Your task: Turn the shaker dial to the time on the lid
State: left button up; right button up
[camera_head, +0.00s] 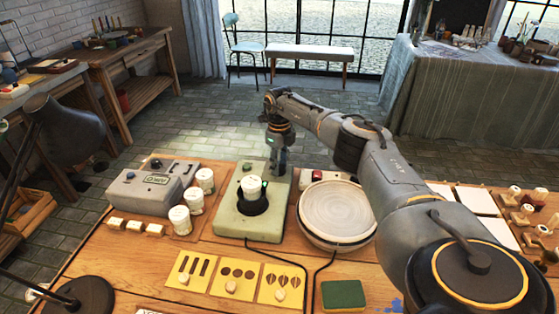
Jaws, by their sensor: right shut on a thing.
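The shaker (229,222) is a pale green box at the middle of the table. A white jar (250,187) stands upright in its dark round holder, with a small green light beside it. The writing on the jar's lid is too small to read. My right gripper (278,168) comes down at the shaker's back right part and is shut. The shaker dial is hidden at its fingertips, so its setting cannot be read. My left gripper is not in view.
A grey device (140,192) and several white jars (180,220) stand left of the shaker. Yellow stencil cards (238,287) and a green sponge (343,294) lie in front.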

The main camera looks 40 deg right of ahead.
jog(key=shift+m, duration=0.5)
jog(key=o, duration=1.2)
jog(key=shift+c, duration=0.2)
jog(key=shift+r, duration=0.1)
notch_tip(320, 180, up, 12)
